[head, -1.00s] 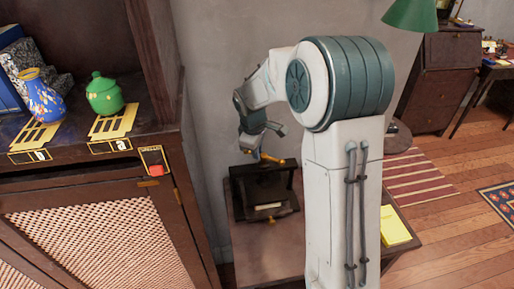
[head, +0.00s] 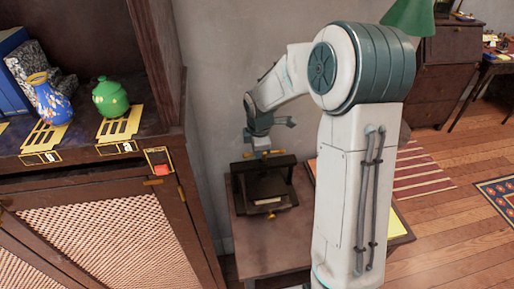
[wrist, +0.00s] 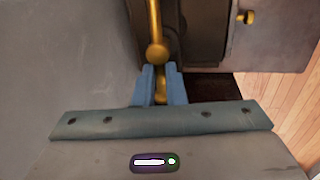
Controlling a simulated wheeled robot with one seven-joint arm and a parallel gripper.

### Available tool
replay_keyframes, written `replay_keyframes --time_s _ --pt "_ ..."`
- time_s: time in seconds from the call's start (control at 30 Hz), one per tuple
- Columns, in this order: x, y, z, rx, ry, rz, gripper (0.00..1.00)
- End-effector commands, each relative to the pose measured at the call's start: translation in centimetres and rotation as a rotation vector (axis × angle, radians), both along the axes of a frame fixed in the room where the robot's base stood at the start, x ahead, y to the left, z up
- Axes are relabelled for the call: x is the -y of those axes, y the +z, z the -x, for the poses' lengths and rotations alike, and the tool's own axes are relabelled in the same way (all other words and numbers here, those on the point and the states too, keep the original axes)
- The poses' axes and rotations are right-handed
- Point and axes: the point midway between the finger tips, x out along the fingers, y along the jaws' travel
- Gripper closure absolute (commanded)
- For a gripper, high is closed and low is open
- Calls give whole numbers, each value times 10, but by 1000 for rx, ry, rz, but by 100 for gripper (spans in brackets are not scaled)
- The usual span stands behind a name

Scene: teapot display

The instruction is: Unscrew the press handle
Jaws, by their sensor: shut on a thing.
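The dark press (head: 240,190) stands on a small wooden table against the wall, in the middle of the head view. Its brass handle (head: 277,152) lies across the top, partly hidden by my gripper. My gripper (wrist: 160,72) is at the handle, over the press. In the wrist view its two blue fingers are shut on the brass handle (wrist: 156,52), whose rod and round end show between and beyond them. In the head view the fingers are too small to make out clearly.
A wooden cabinet at left holds a blue vase (head: 52,103) and a green lidded pot (head: 111,98), with a red button (head: 161,169) on its edge. A brass knob (wrist: 246,17) shows in the wrist view. Open floor with a striped rug (head: 425,170) lies right.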

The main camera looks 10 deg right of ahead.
Motion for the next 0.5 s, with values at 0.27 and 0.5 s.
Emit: replay_keyframes --time_s 0.27,0.5 --pt "3 -1 1 -4 2 3 100" --pt "2 -1 1 -3 1 3 68"
